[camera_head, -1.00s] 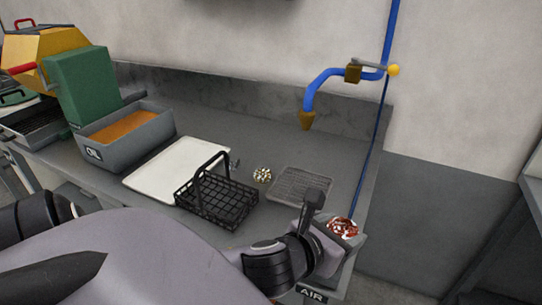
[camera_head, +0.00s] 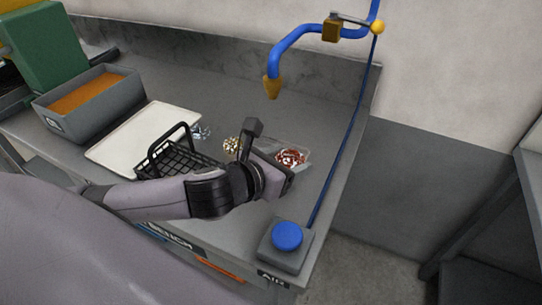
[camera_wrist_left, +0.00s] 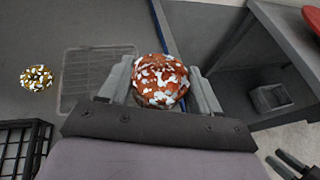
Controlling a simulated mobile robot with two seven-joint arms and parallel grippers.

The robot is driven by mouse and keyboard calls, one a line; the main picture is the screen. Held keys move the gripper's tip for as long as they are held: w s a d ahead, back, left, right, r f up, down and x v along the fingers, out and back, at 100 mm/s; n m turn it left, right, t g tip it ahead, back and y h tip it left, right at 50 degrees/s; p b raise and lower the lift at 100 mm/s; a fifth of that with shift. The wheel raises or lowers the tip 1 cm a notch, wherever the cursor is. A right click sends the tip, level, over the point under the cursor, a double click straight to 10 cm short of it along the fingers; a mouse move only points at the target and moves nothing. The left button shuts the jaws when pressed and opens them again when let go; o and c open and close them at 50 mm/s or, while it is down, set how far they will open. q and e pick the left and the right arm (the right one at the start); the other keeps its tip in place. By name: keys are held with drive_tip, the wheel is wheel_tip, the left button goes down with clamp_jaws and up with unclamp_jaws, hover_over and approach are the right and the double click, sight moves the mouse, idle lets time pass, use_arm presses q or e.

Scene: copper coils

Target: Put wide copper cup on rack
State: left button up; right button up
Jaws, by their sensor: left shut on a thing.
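The wide copper cup (camera_wrist_left: 160,80) is reddish with white specks. My left gripper (camera_wrist_left: 163,98) is shut on it, one finger on each side, in the left wrist view. In the head view the cup (camera_head: 291,156) shows just beyond my left gripper (camera_head: 287,172), in front of the rack in the picture. The rack (camera_wrist_left: 95,72) is a flat wire grid on the bench, left of the held cup in the wrist view. In the head view my gripper and the cup hide much of it. How high the cup is above the bench is unclear. My right gripper is not identifiable.
A brass speckled piece (camera_head: 231,145) and a bluish one (camera_head: 200,131) lie left of the gripper. A black wire basket (camera_head: 170,158), white tray (camera_head: 125,140) and oil tub (camera_head: 85,105) are farther left. A blue nozzle pipe (camera_head: 285,55) hangs behind. A blue button (camera_head: 287,236) is at the front corner.

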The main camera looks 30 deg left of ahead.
use_arm(q)
drive_tip(key=shift+w+a+r+m+h, duration=0.2)
drive_tip(key=shift+w+m+h, duration=0.1)
drive_tip(key=shift+w, duration=0.25)
drive_tip(key=shift+m+h, duration=0.3)
drive_tip(key=shift+h, duration=0.1)
drive_tip(key=w+a, duration=0.1)
drive_tip(key=a, duration=0.1)
drive_tip(key=w+a, duration=0.2)
drive_tip(key=a, duration=0.1)
drive_tip(key=w+a+r+p, duration=0.1)
drive_tip(key=a, duration=0.2)
drive_tip(key=shift+w, duration=0.35)
wheel_tip(320, 180, down, 5)
drive_tip(key=shift+f+b, duration=0.2)
drive_tip(key=shift+b, duration=0.35)
drive_tip(key=shift+f+b, duration=0.7)
drive_tip(key=shift+f, duration=1.6)
drive_tip(key=shift+f, duration=0.2)
drive_tip(key=o, duration=1.1)
drive_tip(key=shift+c, duration=0.2)
drive_tip(key=shift+r, duration=0.1)
